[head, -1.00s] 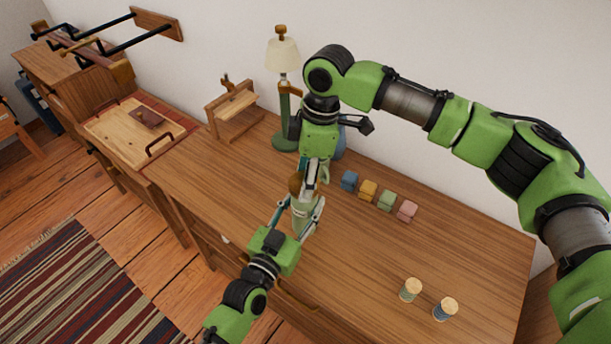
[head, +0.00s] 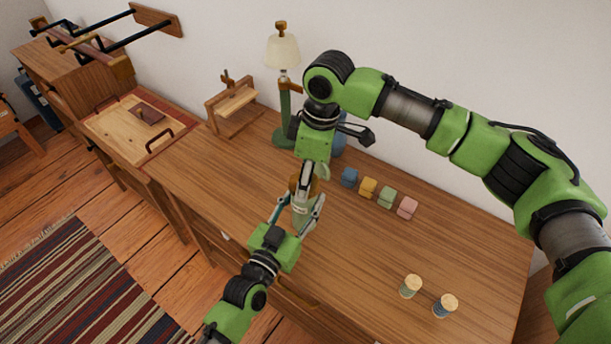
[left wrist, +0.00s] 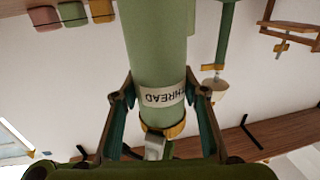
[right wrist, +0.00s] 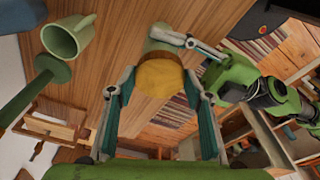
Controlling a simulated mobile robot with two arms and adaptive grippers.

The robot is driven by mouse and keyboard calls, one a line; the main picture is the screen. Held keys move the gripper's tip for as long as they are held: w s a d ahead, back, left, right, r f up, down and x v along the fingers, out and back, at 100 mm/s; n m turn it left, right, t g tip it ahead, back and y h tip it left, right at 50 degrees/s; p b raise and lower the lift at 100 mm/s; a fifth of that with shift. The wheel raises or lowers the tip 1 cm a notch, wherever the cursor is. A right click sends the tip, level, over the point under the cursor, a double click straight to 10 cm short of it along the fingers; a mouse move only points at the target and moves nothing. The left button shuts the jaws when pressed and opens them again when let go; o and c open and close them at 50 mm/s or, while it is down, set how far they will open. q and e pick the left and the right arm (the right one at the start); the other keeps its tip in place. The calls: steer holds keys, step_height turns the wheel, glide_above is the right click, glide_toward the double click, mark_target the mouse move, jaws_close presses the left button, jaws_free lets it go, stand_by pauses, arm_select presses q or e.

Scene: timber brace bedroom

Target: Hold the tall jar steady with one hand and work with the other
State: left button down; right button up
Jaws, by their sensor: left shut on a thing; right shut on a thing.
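The tall jar (head: 303,214) is pale green and stands on the desk. My left gripper (head: 299,208) is shut around the jar's body from the front. The round brown lid (right wrist: 160,75) is between the fingers of my right gripper (right wrist: 161,88), which is shut on it from above. In the left wrist view the lid's rim (left wrist: 163,130) is at the jar's mouth; I cannot tell whether it is loose. In the head view the right gripper partly hides the lid (head: 294,187).
Several small coloured blocks (head: 367,188) stand in a row right of the jar. Two spools (head: 411,286) are at the front right. A lamp (head: 284,100) and a wooden stand (head: 235,105) are behind. A green mug (right wrist: 68,38) shows in the right wrist view. The desk's right middle is clear.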

steer(key=m, duration=0.5)
steer(key=shift+s+t, duration=0.15)
steer(key=shift+t, duration=0.15)
steer(key=m, duration=0.5)
steer(key=shift+a+t+h, duration=0.1)
steer(key=shift+t+h, duration=0.2)
steer(key=shift+h, duration=0.1)
steer(key=m, duration=0.5)
steer(key=shift+a+h, duration=0.1)
steer(key=shift+h, duration=0.2)
steer(key=m, duration=0.6)
steer(key=shift+a+h, duration=0.1)
steer(key=shift+h, duration=0.3)
steer(key=m+h, duration=0.1)
steer(key=m, duration=0.7)
steer(key=m+g, duration=0.1)
steer(key=m, duration=0.1)
steer(key=shift+w+m, duration=0.2)
steer(key=shift+m, duration=0.1)
steer(key=m, duration=0.4)
steer(key=shift+m+g, duration=0.3)
